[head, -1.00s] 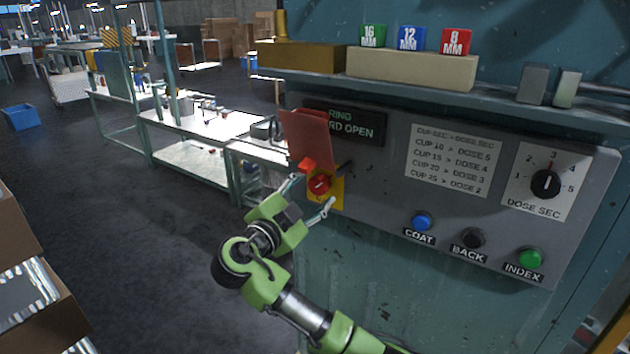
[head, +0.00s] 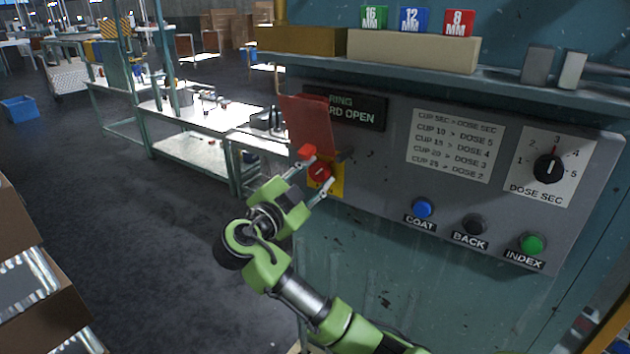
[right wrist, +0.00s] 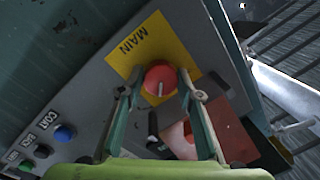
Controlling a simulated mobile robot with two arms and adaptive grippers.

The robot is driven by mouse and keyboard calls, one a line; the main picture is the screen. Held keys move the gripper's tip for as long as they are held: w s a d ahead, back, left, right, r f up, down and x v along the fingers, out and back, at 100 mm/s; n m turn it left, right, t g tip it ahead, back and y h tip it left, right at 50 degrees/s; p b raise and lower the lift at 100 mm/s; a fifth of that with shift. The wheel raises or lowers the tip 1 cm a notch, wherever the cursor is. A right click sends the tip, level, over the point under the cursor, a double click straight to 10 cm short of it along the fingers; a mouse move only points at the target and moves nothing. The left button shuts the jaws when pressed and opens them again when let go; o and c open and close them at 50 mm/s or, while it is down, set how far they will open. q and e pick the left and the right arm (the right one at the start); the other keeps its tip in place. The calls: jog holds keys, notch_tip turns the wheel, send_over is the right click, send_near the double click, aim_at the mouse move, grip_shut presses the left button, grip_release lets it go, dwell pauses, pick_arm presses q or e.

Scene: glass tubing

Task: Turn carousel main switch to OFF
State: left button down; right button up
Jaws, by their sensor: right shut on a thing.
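The main switch is a round red knob (head: 319,172) on a yellow plate (head: 338,186) at the left end of the grey control panel. In the right wrist view the knob (right wrist: 160,77) carries a pale line, and the yellow plate (right wrist: 140,45) reads MAIN. A red flap (head: 306,125) stands raised above the knob. My right gripper (head: 317,178) has one finger on each side of the knob and is shut on it. In the right wrist view its fingertips (right wrist: 158,84) flank the knob. My left gripper is not in view.
The panel (head: 390,165) has a blue COAT button (head: 423,207), a black BACK button (head: 474,224), a green INDEX button (head: 531,243) and a black DOSE SEC dial (head: 548,168). A shelf (head: 400,82) juts out above. Open floor lies left.

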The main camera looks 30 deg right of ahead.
jog(key=n+b, duration=0.1)
jog(key=b, duration=0.1)
jog(key=n+b, duration=0.1)
jog(key=b, duration=0.2)
jog(key=shift+f, duration=0.4)
jog(key=shift+r+n, duration=0.15)
jog(key=shift+n, duration=0.35)
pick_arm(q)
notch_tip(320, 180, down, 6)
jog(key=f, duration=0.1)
pick_arm(e)
jog(key=shift+r+n+b, duration=0.15)
jog(key=shift+n+b, duration=0.15)
jog(key=shift+n, duration=0.2)
jog(key=n, duration=0.2)
jog(key=shift+r+n+g, duration=0.15)
jog(key=shift+n+g, duration=0.15)
jog(key=shift+n, duration=0.1)
jog(key=n+p, duration=0.1)
jog(key=n, duration=0.2)
jog(key=shift+r, duration=0.1)
jog(key=n+g+p, duration=0.1)
jog(key=n+p, duration=0.2)
jog(key=n, duration=0.2)
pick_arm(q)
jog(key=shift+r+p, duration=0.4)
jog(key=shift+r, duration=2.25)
pick_arm(e)
jog(key=shift+w+n, duration=0.1)
jog(key=shift+n, duration=0.9)
